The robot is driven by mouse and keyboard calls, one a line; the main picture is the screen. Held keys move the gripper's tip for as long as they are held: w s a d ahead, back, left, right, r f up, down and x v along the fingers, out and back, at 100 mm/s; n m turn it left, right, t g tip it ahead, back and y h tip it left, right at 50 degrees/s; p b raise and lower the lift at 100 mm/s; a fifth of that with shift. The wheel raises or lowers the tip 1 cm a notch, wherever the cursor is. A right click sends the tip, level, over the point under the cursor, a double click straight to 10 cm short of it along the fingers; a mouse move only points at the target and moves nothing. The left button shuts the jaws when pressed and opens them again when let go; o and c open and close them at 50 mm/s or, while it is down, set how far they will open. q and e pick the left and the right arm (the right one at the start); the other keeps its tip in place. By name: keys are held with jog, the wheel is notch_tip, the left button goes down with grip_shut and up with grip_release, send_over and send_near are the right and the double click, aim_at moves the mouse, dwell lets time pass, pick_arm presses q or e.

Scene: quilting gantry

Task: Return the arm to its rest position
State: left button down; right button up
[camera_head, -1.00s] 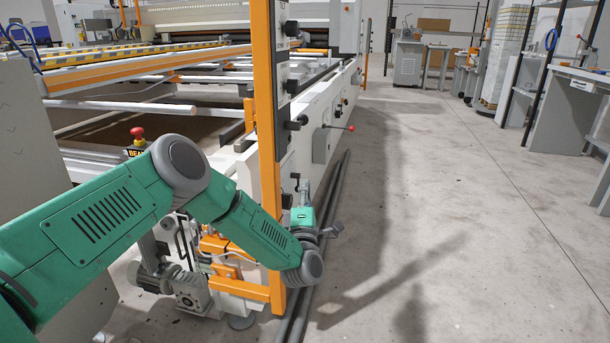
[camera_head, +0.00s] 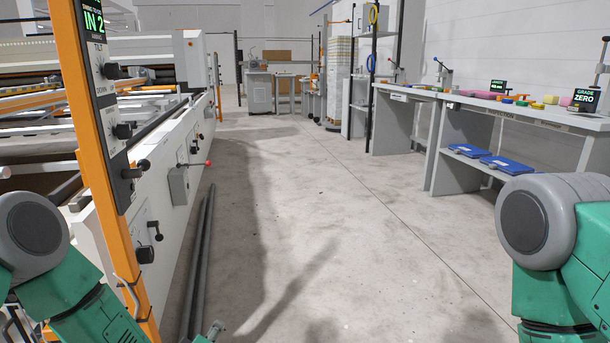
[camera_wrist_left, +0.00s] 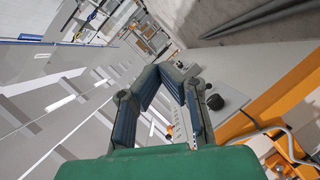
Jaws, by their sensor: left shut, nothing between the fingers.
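My left arm (camera_head: 75,295) comes in at the lower left of the head view, in front of the orange post, with its elbow bent. A black knob (camera_wrist_left: 215,102) on the machine appears just beside the right finger in that view; I cannot tell the gap. My right arm (camera_head: 545,235) shows at the lower right; its gripper is out of frame.
The orange post (camera_head: 88,140) with its control panel and the long white quilting machine (camera_head: 150,200) stand close at the left. Dark pipes (camera_head: 196,265) lie on the floor beside it. A workbench (camera_head: 455,108) stands at the right. The floor (camera_head: 330,220) between is clear.

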pick_arm(q)
jog(key=s+a+f+m+g, duration=0.1)
jog(key=s+f+m+g, duration=0.25)
jog(key=s, duration=0.55)
jog(key=s+a+f+m+g, duration=0.1)
jog(key=s+f+m+g, duration=0.25)
jog(key=s, duration=0.55)
jog(key=s+a+f+m+g, duration=0.15)
jog(key=s+f+g, duration=0.25)
jog(key=s, duration=0.5)
jog(key=s+a+r+m+g+y, duration=0.1)
jog(key=s+a+m+g, duration=0.1)
jog(key=s, duration=0.3)
jog(key=s+a+r+m+g, duration=0.1)
jog(key=s+a+g, duration=0.15)
jog(key=s, duration=0.35)
notch_tip(320, 180, up, 12)
jog(key=p, duration=1.3)
jog(key=shift+w+r+t, duration=0.25)
jog(key=shift+t, duration=0.2)
jog(key=shift+w+f, duration=0.1)
jog(key=shift+w, duration=0.05)
